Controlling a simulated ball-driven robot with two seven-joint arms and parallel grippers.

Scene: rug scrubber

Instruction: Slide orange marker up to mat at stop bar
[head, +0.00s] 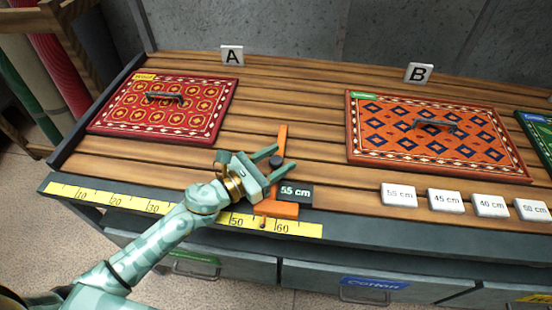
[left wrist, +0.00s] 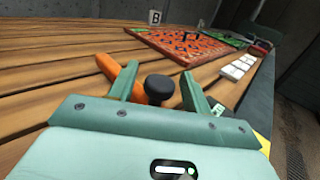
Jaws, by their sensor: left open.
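The orange marker (head: 282,140) is a bar across the slats with a black knob (head: 275,162) and an orange foot at the yellow ruler (head: 175,211), between the 50 and 60 marks. My left gripper (head: 283,159) is open, its fingers on either side of the knob. The left wrist view shows the knob (left wrist: 160,88) between the fingers; whether they touch it I cannot tell. The red mat (head: 215,115) lies left of the marker, with bare slats between them. It is close to the dark bar (head: 101,102) at the left end. My right gripper is out of view.
A dark "55 cm" tag (head: 295,193) sits beside the marker. An orange mat (head: 352,130) lies to the right by sign B (head: 418,72), with several white number tiles (head: 399,195) before it. Rolled rugs (head: 55,62) stand at the far left.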

